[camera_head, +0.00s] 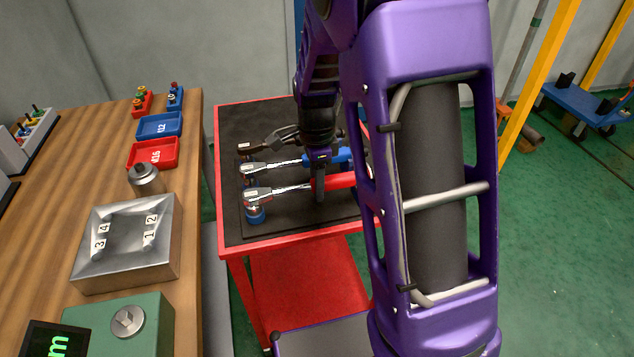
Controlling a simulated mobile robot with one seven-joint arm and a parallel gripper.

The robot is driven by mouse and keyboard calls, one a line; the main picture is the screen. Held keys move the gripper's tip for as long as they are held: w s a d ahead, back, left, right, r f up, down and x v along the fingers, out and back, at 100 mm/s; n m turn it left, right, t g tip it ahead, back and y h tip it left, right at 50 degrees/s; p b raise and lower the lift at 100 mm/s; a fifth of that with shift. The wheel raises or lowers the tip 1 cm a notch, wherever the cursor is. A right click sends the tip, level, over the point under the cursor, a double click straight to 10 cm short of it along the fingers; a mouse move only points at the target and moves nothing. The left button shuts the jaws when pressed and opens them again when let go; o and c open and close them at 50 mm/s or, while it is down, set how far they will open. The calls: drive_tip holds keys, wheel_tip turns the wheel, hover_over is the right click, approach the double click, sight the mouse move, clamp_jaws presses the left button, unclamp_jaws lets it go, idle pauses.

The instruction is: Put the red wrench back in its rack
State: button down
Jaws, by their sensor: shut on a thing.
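The red wrench (341,181) has a red handle and a silver ratchet head, and lies across the black top of the red cart, head to the left. My gripper (319,192) points down over it and is shut on its handle near the shaft. One finger shows in front of the handle; the other is hidden. I cannot tell whether the wrench is lifted or resting. A blue-handled wrench (280,165) lies just behind it, roughly parallel. A dark wrench (256,146) lies farther back. The rack cannot be made out clearly; a dark mat (285,222) lies under the wrenches.
Blue-ringed round pieces (255,214) sit under the wrench heads. My purple arm hides the cart's right side. A wooden bench (52,205) on the left holds a metal block (130,265), a green box (150,335), a red tray (153,153) and a blue tray (159,125).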

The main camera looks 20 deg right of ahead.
idle(0.8)
drive_tip(key=shift+c, duration=2.3)
unclamp_jaws()
drive_tip(key=shift+f, duration=0.1)
wheel_tip(320, 180, up, 18)
drive_tip(key=p, duration=0.3)
drive_tip(key=shift+f+p, duration=0.25)
drive_tip(key=shift+p, duration=0.1)
